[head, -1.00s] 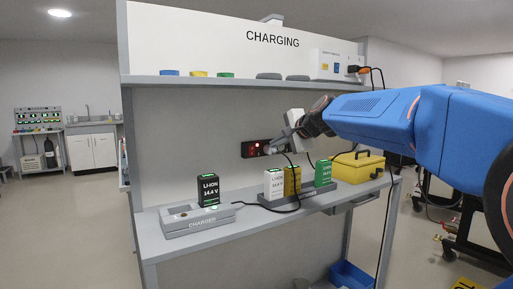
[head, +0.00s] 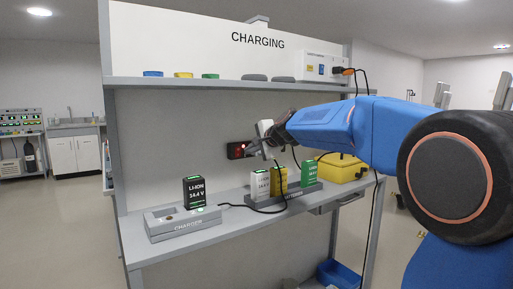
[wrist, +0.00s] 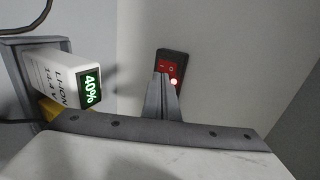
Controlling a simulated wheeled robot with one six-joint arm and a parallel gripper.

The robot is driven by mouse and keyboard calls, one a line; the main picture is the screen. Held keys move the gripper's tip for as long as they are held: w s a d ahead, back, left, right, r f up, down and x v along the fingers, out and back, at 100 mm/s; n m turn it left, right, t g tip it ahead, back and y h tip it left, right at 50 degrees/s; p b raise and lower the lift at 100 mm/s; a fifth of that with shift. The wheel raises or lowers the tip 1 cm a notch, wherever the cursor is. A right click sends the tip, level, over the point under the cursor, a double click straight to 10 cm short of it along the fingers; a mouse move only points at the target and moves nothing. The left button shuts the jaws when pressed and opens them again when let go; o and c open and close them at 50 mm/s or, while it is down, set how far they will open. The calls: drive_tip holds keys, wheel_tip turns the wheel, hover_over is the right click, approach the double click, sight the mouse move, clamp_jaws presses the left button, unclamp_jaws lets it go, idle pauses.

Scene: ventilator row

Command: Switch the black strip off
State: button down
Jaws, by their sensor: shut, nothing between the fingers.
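The black strip (head: 236,151) is fixed to the back panel of the charging bench, above the worktop. In the wrist view the black strip (wrist: 172,54) carries a red rocker switch (wrist: 167,67) marked with a line and a circle. A small bright light glows near the switch's lower right. My gripper (wrist: 164,78) is shut and empty, its tips in front of the switch's lower part, partly hiding it. I cannot tell whether they touch. In the head view my gripper (head: 258,152) hides the strip's right part.
A charger (head: 183,226) with a black battery (head: 194,191) stands at the worktop's left. White (head: 260,184), yellow (head: 281,179) and green (head: 308,173) batteries stand below my gripper, with a yellow case (head: 343,168) to their right. A shelf (head: 220,84) runs above; a black cable hangs nearby.

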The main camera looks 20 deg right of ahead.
sight(239, 147)
drive_tip(key=w, duration=0.1)
drive_tip(key=w+a, duration=0.1)
drive_tip(key=w, duration=0.3)
drive_tip(key=shift+a+f, duration=0.1)
drive_tip(key=shift+a, duration=0.2)
drive_tip(key=shift+w+a+r, duration=0.1)
drive_tip(key=shift+w+r, duration=0.1)
drive_tip(key=shift+w, duration=0.1)
drive_tip(key=shift+r, duration=0.2)
drive_tip(key=shift+r, duration=0.6)
